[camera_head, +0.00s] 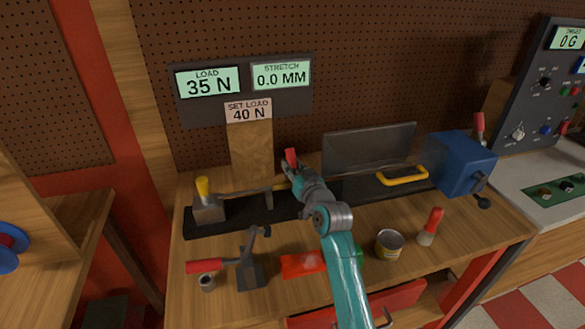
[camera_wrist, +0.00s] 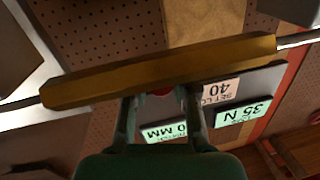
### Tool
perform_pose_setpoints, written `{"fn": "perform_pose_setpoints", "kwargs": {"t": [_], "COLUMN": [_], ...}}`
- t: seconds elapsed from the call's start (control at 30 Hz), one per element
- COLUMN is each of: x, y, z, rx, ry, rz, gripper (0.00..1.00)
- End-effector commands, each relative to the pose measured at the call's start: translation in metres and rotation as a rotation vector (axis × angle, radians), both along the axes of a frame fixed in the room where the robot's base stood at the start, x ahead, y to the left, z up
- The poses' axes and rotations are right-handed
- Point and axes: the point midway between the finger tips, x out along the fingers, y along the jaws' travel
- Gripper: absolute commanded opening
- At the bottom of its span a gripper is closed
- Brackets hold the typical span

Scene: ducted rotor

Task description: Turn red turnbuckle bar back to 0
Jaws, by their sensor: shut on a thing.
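The red turnbuckle bar (camera_head: 291,156) stands up beside my gripper (camera_head: 293,169) in the head view. In the wrist view, a little of its red (camera_wrist: 162,92) shows between the fingers of my gripper (camera_wrist: 160,97), which is shut on it. Most of the bar is hidden. The brass turnbuckle body (camera_wrist: 160,70) crosses the wrist view, slightly tilted, with a metal rod at each end. The load display (camera_head: 209,82) reads 35 N. The stretch display (camera_head: 281,75) reads 0.0 MM. The set load plate (camera_head: 248,111) reads 40 N.
A yellow-topped post block (camera_head: 208,210) stands at the left of the black bed. A blue box with a crank (camera_head: 461,163) stands at the right. In front lie a red-handled tool (camera_head: 250,272), a can (camera_head: 389,244) and a red-capped bottle (camera_head: 430,228). A grey panel (camera_head: 369,149) stands behind.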

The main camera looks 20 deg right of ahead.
Motion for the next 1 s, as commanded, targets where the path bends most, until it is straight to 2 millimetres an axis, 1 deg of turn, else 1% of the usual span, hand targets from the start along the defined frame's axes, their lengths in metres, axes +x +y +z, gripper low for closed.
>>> {"fn": "perform_pose_setpoints", "kwargs": {"t": [0.27,0.67,0.7,0.77,1.0], "x": [-0.0017,-0.0017,-0.0016,-0.0016,-0.0017], "y": [-0.0004,-0.0002,-0.0002,-0.0002,-0.0001], "z": [0.0016,0.0018,0.0017,0.0017,0.0017], "rx": [0.000,-0.001,0.000,0.000,0.000], "ry": [-0.054,-0.057,-0.057,-0.057,-0.056], "rz": [-0.001,-0.001,-0.001,-0.001,0.001], "gripper": [0.00,0.00,0.38,0.53,0.54]}}
